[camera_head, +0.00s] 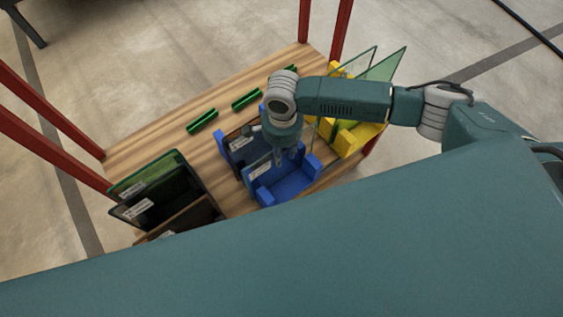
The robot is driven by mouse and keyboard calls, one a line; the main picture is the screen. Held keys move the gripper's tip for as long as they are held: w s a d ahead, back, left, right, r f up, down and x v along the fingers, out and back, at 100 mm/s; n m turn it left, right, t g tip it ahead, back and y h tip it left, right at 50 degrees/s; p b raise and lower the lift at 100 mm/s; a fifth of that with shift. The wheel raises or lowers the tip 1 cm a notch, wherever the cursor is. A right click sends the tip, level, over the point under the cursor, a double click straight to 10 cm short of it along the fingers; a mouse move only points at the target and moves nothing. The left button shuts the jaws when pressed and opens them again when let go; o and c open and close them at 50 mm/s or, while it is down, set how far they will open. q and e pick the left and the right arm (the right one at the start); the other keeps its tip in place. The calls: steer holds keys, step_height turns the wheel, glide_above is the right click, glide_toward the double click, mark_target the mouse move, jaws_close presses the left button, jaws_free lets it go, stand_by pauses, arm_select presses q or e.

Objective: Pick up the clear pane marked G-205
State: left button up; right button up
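A blue rack (290,186) on the wooden table holds upright panes with white labels. The front one is a see-through pane (258,172); a darker pane (238,144) stands behind it. The labels are too small to read, so I cannot tell which pane is G-205. My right gripper (286,156) points down over the blue rack, close to the front pane's right part. I cannot tell whether it touches the pane or whether its fingers are apart. My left gripper is not in view.
A yellow rack (352,140) at the right holds clear greenish panes (386,66) that stick up near my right arm. Dark labelled panels (150,187) stand at the left. Several green bars (202,122) lie along the back of the table (165,137). Red posts (50,140) rise at the table's corners.

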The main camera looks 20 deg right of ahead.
steer(key=shift+f, duration=0.8)
jaws_close()
steer(key=shift+w+r, duration=0.1)
steer(key=shift+r, duration=0.05)
